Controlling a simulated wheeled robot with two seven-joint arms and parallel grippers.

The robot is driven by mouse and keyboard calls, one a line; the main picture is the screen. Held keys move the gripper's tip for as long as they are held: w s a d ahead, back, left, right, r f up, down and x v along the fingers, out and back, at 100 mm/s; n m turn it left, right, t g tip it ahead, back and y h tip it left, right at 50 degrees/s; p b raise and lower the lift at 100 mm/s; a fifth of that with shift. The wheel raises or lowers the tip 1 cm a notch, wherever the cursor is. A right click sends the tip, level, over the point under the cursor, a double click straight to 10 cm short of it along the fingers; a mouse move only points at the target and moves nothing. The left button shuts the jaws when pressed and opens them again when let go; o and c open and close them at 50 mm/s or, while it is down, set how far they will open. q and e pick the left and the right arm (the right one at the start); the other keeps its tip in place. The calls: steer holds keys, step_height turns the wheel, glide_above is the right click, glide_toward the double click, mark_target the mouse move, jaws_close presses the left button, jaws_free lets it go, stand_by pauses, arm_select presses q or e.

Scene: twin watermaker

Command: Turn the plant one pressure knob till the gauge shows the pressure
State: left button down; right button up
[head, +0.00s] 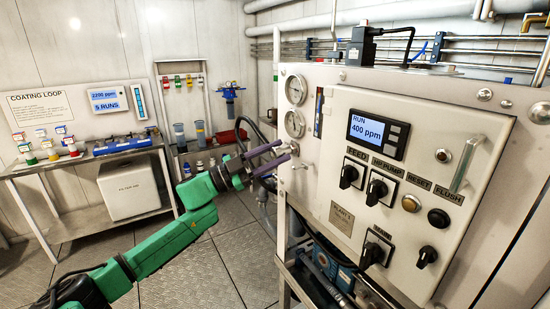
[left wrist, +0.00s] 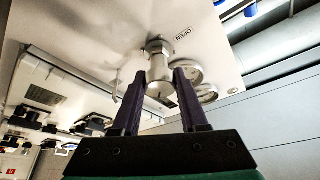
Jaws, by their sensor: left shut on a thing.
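The plant one panel (head: 350,100) stands at the right in the head view, with a nameplate (head: 341,217) low on it. Two round gauges, an upper one (head: 297,90) and a lower one (head: 295,124), sit on its left part; their needles are too small to read. The metal pressure knob (head: 294,148) is just below them, partly hidden by my left gripper (head: 283,152). In the left wrist view, the knob (left wrist: 157,48) lies between the two purple fingers of that gripper (left wrist: 159,76), which is shut on it. My right gripper is out of view.
The panel display (head: 378,131) reads RUN, 400 ppm. Black switches, including one marked FEED (head: 350,175), sit right of the gripper. A coating loop bench (head: 90,155) stands at the far left. The tread-plate floor between is clear.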

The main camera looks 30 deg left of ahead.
arm_select(q)
steer(key=shift+m+g+h, duration=0.4)
steer(key=shift+m+g, duration=0.4)
steer(key=shift+m, duration=0.8)
steer(key=shift+c, duration=2.2)
jaws_free()
steer(key=shift+s+a+f+b, duration=0.15)
steer(key=shift+a+f+b, duration=0.05)
steer(key=shift+b, duration=0.15)
steer(key=b+v, duration=0.6)
steer(key=v, duration=0.8)
steer(key=shift+r, duration=0.25)
